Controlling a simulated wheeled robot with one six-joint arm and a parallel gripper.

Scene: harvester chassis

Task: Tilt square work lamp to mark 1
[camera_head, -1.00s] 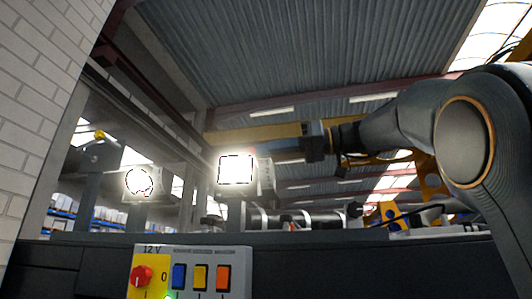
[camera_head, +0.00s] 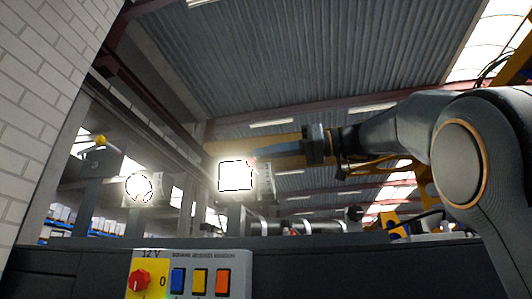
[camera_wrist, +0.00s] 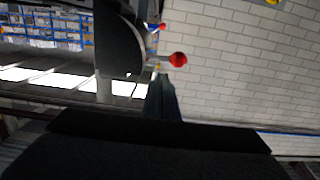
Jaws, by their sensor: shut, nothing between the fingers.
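The square work lamp (camera_head: 236,177) is lit, its bright face toward the camera in the head view. A pale plate (camera_head: 266,182) stands at its right side; any marks on it are too small to read. My gripper (camera_head: 254,160) reaches in from the right, shut and empty, with its tip at the lamp's upper right edge. Glare hides whether it touches. In the wrist view my gripper's dark fingers (camera_wrist: 164,98) point up the picture. A dark rounded body (camera_wrist: 120,45) is just left of them, and a red ball knob (camera_wrist: 178,59) shows beyond the tips.
A lit round lamp (camera_head: 138,187) stands to the left. Below is a 12 V panel (camera_head: 208,257) with a red rotary knob (camera_head: 139,281) and blue, yellow and orange switches. A dark ledge (camera_head: 330,265) runs across the front. A white brick wall (camera_head: 35,130) is at left.

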